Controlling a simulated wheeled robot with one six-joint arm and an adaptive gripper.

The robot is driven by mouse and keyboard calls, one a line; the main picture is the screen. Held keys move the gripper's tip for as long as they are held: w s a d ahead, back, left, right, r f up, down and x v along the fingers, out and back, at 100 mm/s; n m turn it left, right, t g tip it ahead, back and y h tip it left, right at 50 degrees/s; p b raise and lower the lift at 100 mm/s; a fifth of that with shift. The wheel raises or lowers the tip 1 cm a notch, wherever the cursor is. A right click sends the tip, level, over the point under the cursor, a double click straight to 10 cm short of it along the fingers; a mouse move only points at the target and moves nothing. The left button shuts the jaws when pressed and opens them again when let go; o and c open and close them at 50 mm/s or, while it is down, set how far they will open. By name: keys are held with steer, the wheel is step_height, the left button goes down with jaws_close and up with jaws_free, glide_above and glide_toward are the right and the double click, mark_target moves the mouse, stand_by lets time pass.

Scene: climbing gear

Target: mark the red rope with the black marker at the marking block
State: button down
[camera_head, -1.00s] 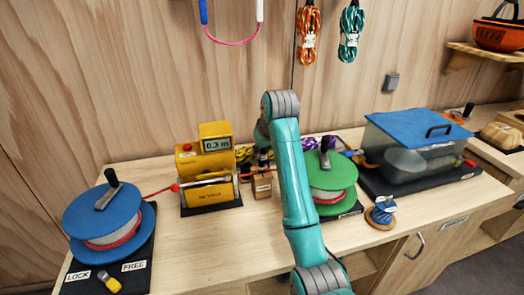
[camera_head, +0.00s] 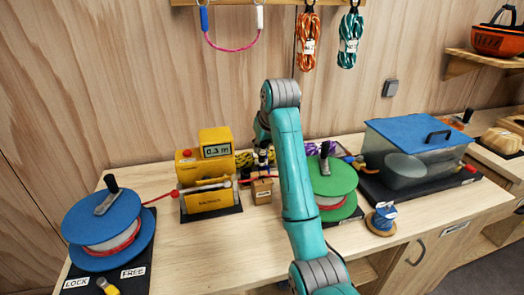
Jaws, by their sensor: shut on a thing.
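The red rope (camera_head: 161,197) runs from the blue-topped reel (camera_head: 103,226) at left into the yellow meter (camera_head: 206,175), whose display reads 0.3 m. It comes out on the right, passes the small brown marking block (camera_head: 262,190), and leads toward the green-topped reel (camera_head: 331,188). My gripper (camera_head: 262,161) is just above the marking block, shut on a small dark thing, apparently the black marker. My arm partly covers this area, and the marker's tip is too small to make out. I cannot tell whether it touches the rope, and no mark can be made out.
A clear bin with a blue lid (camera_head: 417,143) stands at right on a black base. A small blue spool (camera_head: 381,219) sits before it. LOCK and FREE labels (camera_head: 132,272) lie by the left reel. Coiled ropes (camera_head: 308,42) hang above. The front middle tabletop is bare.

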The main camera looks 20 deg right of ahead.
steer(key=shift+r, duration=1.9)
